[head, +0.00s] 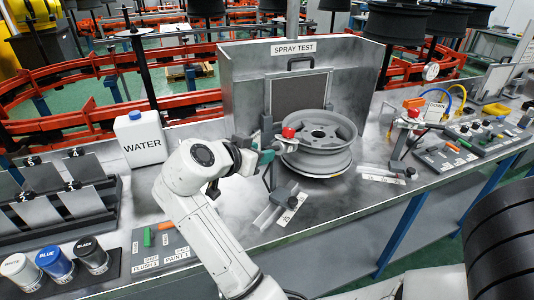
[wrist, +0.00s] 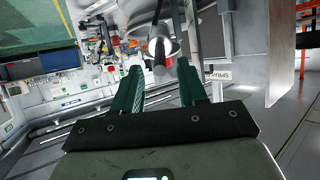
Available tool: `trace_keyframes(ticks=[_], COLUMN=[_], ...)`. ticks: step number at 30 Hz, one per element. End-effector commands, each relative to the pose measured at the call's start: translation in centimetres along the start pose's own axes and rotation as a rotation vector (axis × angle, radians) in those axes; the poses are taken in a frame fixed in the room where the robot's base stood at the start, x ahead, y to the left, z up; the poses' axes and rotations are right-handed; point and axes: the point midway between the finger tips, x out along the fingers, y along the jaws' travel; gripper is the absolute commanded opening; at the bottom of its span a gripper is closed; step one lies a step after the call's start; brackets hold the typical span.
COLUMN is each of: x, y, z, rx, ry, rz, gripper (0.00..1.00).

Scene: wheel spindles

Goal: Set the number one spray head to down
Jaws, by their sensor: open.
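A spray head with a red knob (head: 288,132) stands left of the wheel rim, on a small stand (head: 278,207) whose label I cannot read. I cannot confirm that it is number one. My gripper (head: 267,158) is beside this spray head, at the rim's left side, partly hidden by my wrist. In the wrist view my gripper (wrist: 161,72) has its two green fingers apart. A dark round-ended part (wrist: 160,58) shows in the gap, at or beyond the fingertips; contact cannot be told. The spray head's exact tilt is unclear.
The wheel rim (head: 322,140) sits before the SPRAY TEST booth (head: 293,50). A second red-knobbed spray stand (head: 404,140) is at the right. A WATER jug (head: 141,140), a switch panel (head: 163,246) and paint cups (head: 55,262) are at the left. Bare bench lies front right of the rim.

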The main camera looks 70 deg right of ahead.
Motion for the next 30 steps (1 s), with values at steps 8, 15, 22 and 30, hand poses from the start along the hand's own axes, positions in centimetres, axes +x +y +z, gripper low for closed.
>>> trace_keyframes(ticks=[8, 15, 22, 30], x=[-4.3, -5.3, -5.2, -5.2], y=[-0.1, 0.0, 0.0, 0.0], z=[0.1, 0.0, 0.0, 0.0], rx=[0.002, 0.0, 0.0, 0.0], ry=[0.0, 0.0, 0.0, 0.0], rz=[-0.002, 0.0, 0.0, 0.0], gripper=[0.42, 0.42, 0.42, 0.42])
